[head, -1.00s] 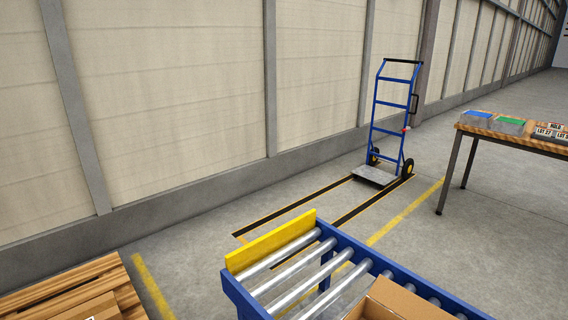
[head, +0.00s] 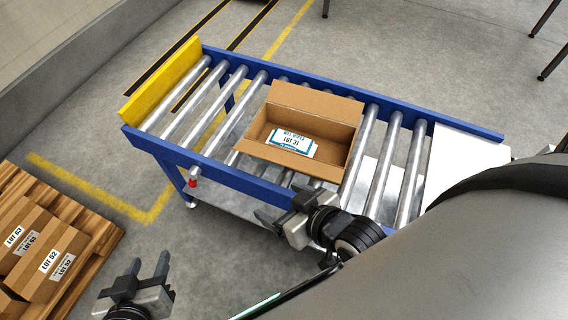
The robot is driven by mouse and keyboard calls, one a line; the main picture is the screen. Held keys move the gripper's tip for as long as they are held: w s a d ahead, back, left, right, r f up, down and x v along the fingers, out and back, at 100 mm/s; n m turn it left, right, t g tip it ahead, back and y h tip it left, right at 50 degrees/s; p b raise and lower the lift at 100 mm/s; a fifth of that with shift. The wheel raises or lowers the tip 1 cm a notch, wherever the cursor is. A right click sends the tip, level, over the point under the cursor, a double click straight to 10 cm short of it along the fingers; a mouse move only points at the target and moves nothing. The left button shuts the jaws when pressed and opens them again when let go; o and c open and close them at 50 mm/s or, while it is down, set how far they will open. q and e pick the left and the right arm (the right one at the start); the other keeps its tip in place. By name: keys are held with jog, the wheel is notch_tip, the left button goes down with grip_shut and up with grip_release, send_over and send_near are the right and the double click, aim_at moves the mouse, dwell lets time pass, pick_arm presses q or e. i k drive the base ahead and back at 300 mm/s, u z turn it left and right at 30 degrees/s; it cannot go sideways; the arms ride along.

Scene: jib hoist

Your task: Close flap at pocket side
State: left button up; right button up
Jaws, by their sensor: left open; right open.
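An open brown cardboard box (head: 340,136) sits on the roller conveyor (head: 228,172). Its far flap (head: 316,101) stands raised along the back edge. I cannot tell clearly how the other flaps lie, or which side is the pocket side. A white and blue packet (head: 291,143) marked LOT 31 lies inside. My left gripper (head: 149,264) is open and empty, over the floor left of the conveyor's near side. My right gripper (head: 280,208) is open and empty, near the conveyor's near rail, in front of the box and apart from it.
A yellow end stop (head: 165,80) closes the conveyor's left end. A white surface (head: 462,160) lies at its right end. A wooden pallet (head: 88,226) with labelled cartons (head: 45,252) stands at lower left. My arm covers the lower right. Rollers left of the box are bare.

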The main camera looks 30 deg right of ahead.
aim_at(328, 172)
jog(key=u, duration=1.25)
jog(key=k, duration=1.2)
jog(key=z, duration=1.4)
jog(key=i, duration=0.5)
jog(key=z, duration=0.05)
